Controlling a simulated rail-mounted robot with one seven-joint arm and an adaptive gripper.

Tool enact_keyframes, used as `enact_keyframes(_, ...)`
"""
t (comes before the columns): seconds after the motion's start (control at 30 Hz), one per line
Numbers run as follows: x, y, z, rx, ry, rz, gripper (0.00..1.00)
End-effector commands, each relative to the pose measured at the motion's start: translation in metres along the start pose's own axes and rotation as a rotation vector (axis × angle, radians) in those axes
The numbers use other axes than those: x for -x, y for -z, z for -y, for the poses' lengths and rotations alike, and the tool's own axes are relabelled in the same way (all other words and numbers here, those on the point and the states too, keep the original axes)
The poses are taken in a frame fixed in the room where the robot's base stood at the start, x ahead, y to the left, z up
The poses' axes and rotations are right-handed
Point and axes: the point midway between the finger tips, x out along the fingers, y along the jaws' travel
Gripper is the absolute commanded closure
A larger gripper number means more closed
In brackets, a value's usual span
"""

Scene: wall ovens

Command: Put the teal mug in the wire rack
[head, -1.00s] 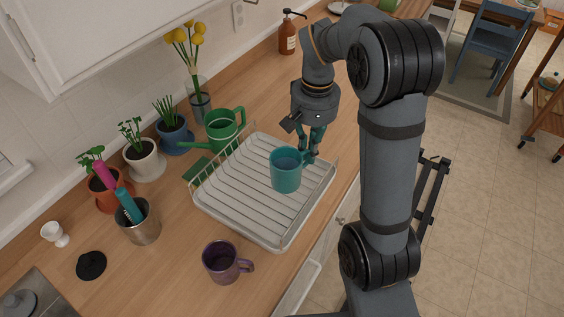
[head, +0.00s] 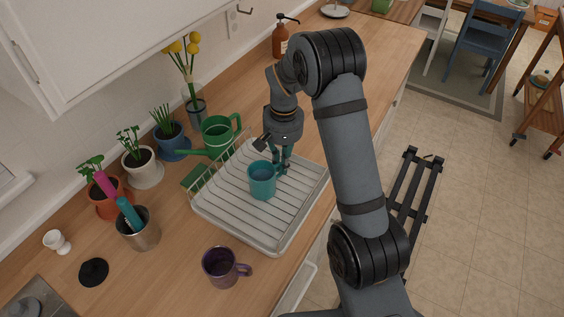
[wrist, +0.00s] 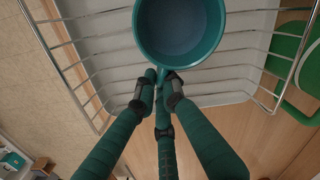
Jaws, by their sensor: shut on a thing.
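The teal mug (head: 262,181) is upright at the wire rack (head: 232,222), over its slatted floor. I cannot tell whether its base touches the slats. My gripper (head: 282,168) is shut on the mug's handle, on the mug's right side in the head view. In the wrist view my gripper's teal fingers (wrist: 162,84) close around the handle below the mug's rim, and the mug (wrist: 180,30) shows empty inside. The handle is mostly hidden by the fingers. The rack (wrist: 232,72) spreads beneath the mug, with wire sides at left and right.
A purple mug (head: 221,267) stands in front of the rack. A green watering can (head: 217,135) stands behind it, beside potted plants (head: 140,164). A steel pot (head: 141,236) holds utensils. The rack's slats around the teal mug are clear.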

Motion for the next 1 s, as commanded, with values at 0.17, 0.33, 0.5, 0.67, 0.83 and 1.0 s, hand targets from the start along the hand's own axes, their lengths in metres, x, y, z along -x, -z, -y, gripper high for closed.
enact_keyframes(0.17,0.000,0.000,0.000,0.000,0.001,0.000,1.00)
enact_keyframes(0.33,-0.002,0.000,0.000,0.000,0.000,0.001,0.87)
enact_keyframes(0.5,-0.002,0.000,0.000,0.000,0.000,0.001,0.78)
enact_keyframes(0.67,-0.002,0.000,0.000,0.000,0.000,0.001,0.73)
enact_keyframes(0.83,-0.002,0.000,0.000,0.000,0.000,0.001,0.73)
enact_keyframes(1.0,0.008,0.001,0.000,0.000,0.001,-0.001,0.73)
